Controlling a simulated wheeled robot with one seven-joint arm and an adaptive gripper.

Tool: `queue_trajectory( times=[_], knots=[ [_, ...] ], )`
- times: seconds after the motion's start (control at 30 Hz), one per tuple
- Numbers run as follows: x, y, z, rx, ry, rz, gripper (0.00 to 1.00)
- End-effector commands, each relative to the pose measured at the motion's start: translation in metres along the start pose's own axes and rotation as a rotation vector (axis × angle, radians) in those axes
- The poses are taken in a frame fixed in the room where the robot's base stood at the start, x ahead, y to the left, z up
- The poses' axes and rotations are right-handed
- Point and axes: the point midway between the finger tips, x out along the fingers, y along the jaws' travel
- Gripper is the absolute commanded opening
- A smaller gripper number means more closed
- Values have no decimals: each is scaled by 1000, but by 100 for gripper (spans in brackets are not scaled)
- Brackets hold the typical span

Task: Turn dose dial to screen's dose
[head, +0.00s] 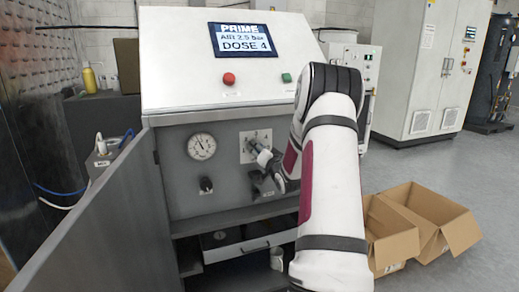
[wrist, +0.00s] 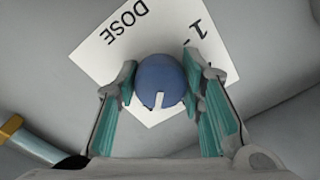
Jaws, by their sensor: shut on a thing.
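The screen (head: 242,39) on the sloped white panel reads PRIME, AIR 2.5 bar, DOSE 4. The dose dial (wrist: 160,80) is a round blue knob with a white mark, which points to the bottom of the wrist view. It sits on a white plate (wrist: 97,55) lettered DOSE, with a 1 visible at the upper right; the plate appears rotated here. The other numbers are hidden or unreadable. My gripper (wrist: 161,88) is shut on the dial, one teal-padded finger on each side. In the head view my gripper (head: 268,166) reaches the white plate (head: 247,138) and largely hides the dial.
A pressure gauge (head: 201,146) and a black knob (head: 206,185) are left of the plate. A red button (head: 229,78) and a green button (head: 286,77) sit above. An open grey door (head: 100,225) stands at left; cardboard boxes (head: 432,216) lie at right.

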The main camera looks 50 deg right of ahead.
Motion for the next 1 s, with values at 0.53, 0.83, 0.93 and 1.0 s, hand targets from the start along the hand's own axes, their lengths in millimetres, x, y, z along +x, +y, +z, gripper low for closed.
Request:
queue_trajectory(
  times=[0.53,0.83,0.93,1.0],
  knots=[
    [0,0,-1,88,5,0,8],
    [0,0,-1,87,5,0,56],
    [0,0,-1,87,4,0,56],
    [0,0,0,87,4,0,56]
  ],
)
